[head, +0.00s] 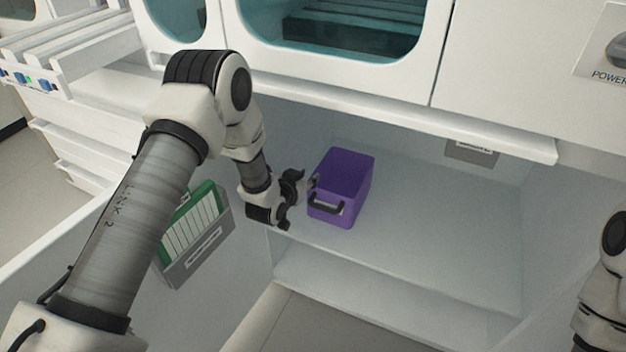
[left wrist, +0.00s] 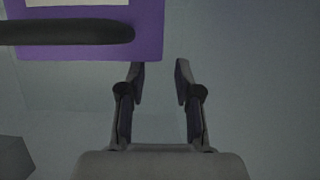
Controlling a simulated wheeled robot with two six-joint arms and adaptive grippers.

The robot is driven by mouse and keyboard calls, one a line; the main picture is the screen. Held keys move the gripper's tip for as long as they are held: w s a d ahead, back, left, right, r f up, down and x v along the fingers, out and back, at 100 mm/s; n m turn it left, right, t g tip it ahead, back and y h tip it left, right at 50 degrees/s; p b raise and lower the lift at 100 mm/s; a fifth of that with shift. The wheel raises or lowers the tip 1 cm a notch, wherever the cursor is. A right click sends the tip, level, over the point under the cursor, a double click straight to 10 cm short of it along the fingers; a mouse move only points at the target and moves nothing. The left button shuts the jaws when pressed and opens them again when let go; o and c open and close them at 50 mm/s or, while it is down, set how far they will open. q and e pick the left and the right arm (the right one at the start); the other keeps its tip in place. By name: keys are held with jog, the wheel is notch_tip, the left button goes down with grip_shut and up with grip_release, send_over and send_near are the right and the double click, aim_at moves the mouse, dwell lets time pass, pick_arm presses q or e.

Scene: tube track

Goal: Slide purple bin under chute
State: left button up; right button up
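A purple bin (head: 350,180) stands upright on the white shelf under the machine's overhang. It has a dark handle (head: 326,206) and a pale label on its front. My left gripper (head: 292,203) is just left of the bin's front, near the handle. In the left wrist view the gripper (left wrist: 158,70) has its two fingers apart with nothing between them. The bin (left wrist: 150,35) and its dark handle (left wrist: 70,31) show at the upper left there, beyond and left of the fingers. Part of my right arm shows at the right edge, but its gripper is out of view.
The shelf (head: 440,240) is clear to the right of the bin. A small dark plate (head: 472,152) is on the back wall under the overhang. A grey holder (head: 198,250) with green-edged papers is on the left side wall. The overhang's edge (head: 400,118) runs above the shelf.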

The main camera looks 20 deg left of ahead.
aim_at(316, 171)
pick_arm(q)
jog(key=b+x, duration=0.2)
jog(key=x, duration=0.4)
jog(key=shift+w+f, duration=0.15)
jog(key=shift+f, duration=0.1)
jog(key=shift+w, duration=0.25)
jog(key=shift+c, duration=0.3)
grip_shut()
